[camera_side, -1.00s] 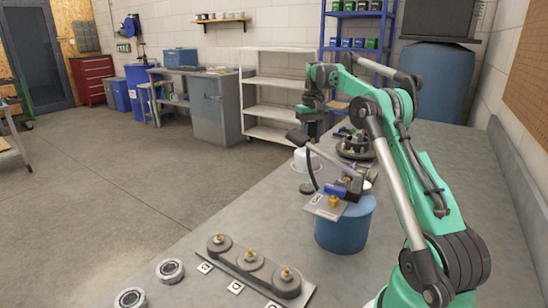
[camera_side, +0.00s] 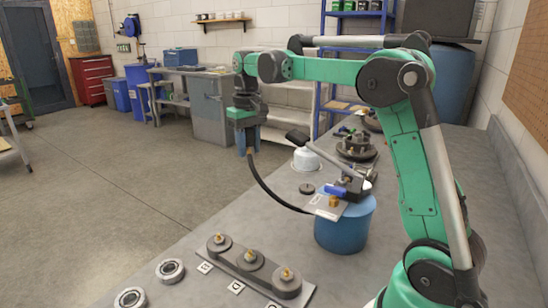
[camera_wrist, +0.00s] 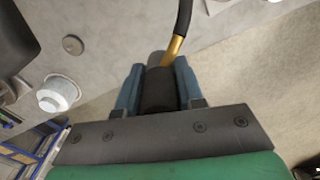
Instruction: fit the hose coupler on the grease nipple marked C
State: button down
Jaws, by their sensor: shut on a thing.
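My gripper (camera_side: 247,146) is shut on the hose coupler, high above the floor beyond the bench's left edge. In the wrist view the coupler (camera_wrist: 158,90) is a dark cylinder between the blue fingers, with a brass end (camera_wrist: 173,50) leading to the black hose. The hose (camera_side: 265,188) sags from the gripper to the grease pump (camera_side: 346,185) on a blue bucket (camera_side: 343,232). Three brass-tipped grease nipples, left (camera_side: 219,239), middle (camera_side: 250,256) and right (camera_side: 287,274), stand on round bosses along a grey bar, apart from the coupler. Their white cards are too small to read surely.
Two metal rings (camera_side: 170,270) lie left of the bar. A white cup-shaped thing (camera_side: 306,160), a dark disc (camera_side: 307,188) and a round dark fixture (camera_side: 356,147) are farther back on the bench (camera_side: 215,290).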

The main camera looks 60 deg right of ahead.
jog(key=s+a+n, duration=0.2)
jog(key=a, duration=0.6)
jog(key=n, duration=0.2)
send_over(287, 269)
notch_tip(287, 269, down, 6)
jog(key=shift+f, duration=2.45)
jog(key=shift+f, duration=0.9)
jog(key=shift+c, duration=0.4)
grip_release()
